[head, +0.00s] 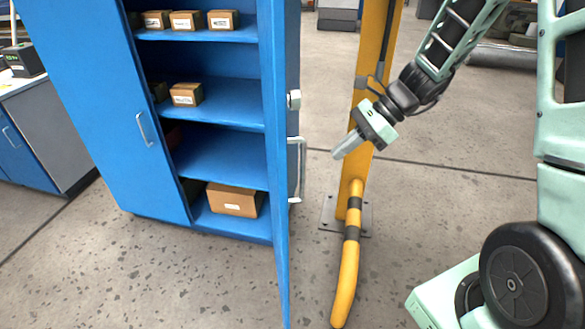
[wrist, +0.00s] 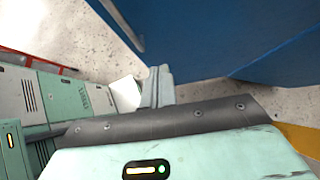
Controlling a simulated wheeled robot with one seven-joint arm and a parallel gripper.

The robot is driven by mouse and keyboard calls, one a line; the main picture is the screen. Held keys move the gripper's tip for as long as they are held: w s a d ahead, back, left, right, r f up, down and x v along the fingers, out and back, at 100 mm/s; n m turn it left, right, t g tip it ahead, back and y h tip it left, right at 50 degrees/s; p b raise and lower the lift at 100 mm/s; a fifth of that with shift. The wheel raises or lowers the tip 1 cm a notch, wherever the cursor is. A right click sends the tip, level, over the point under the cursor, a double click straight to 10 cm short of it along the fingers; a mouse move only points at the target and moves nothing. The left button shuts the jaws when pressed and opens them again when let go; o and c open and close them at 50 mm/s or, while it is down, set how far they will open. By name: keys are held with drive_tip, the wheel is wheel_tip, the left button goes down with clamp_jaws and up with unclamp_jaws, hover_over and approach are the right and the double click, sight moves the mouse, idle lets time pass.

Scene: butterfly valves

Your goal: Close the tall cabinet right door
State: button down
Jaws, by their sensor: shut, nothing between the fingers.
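The tall blue cabinet (head: 85,90) stands at the left of the head view, its left door shut. Its right door (head: 276,150) is swung wide open toward me and shows nearly edge-on. The door's grey handle (head: 297,172) and a round lock (head: 293,99) face right. My gripper (head: 338,154) is to the right of the handle in the picture, pointing left and down, with its fingers together and empty. In the wrist view the fingers (wrist: 158,82) are close together, and a blue panel (wrist: 240,35) lies beyond them; I cannot tell which part of the cabinet it is.
Cardboard boxes, including a large one (head: 232,200), sit on the cabinet shelves. A yellow post (head: 375,60) stands behind my gripper, and a yellow and black curved rail (head: 348,270) runs along the floor right of the door. A workbench (head: 35,130) is at far left.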

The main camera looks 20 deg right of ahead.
sight(304, 174)
drive_tip(key=x, duration=0.3)
drive_tip(key=a+r+p+x, duration=0.1)
drive_tip(key=x, duration=0.6)
drive_tip(key=shift+a+p, duration=0.25)
drive_tip(key=shift+p, duration=0.05)
drive_tip(key=shift+w+a, duration=0.3)
drive_tip(key=shift+a, duration=0.4)
drive_tip(key=shift+a, duration=0.1)
